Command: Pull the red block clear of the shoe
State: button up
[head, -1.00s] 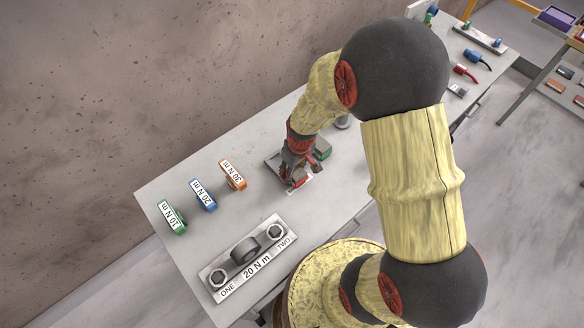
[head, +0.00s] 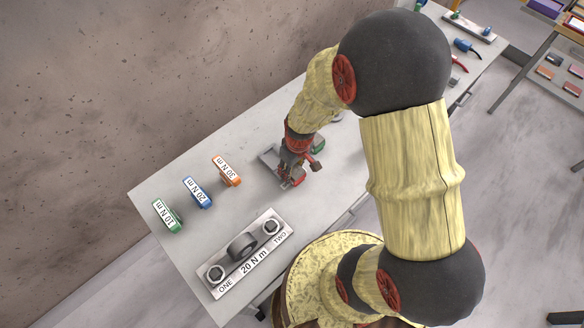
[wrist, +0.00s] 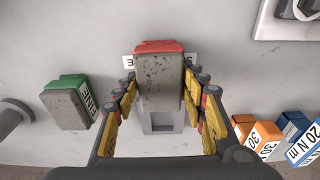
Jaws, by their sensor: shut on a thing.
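The red block (wrist: 158,47) shows in the wrist view with a red top edge and a worn grey face. It sits between the two fingers of my gripper (wrist: 161,80), which is shut on it. The grey shoe (wrist: 161,122), with a square recess, shows just below the block in that view. Whether block and shoe still touch is hard to tell. In the head view my gripper (head: 293,174) is low over the bench, the red block (head: 297,181) is partly hidden by it, and a grey edge of the shoe (head: 267,155) shows to its left.
A green block (wrist: 70,103) stands beside the shoe. A white label (wrist: 190,59) lies partly behind the red block. Orange (head: 226,171), blue (head: 197,192) and green (head: 167,215) torque blocks stand to the left. A "20 N m" plate (head: 246,254) lies at the front.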

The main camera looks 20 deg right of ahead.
aim_at(298, 173)
jog(key=shift+s+d+r+p, duration=0.25)
jog(key=shift+s+r+p, duration=0.25)
jog(key=shift+s+r, duration=0.2)
jog(key=shift+s+d+r+p, duration=0.2)
jog(key=shift+s+r+p, duration=0.35)
jog(key=shift+r, duration=0.2)
jog(key=shift+s+r, duration=0.1)
jog(key=shift+s, duration=0.05)
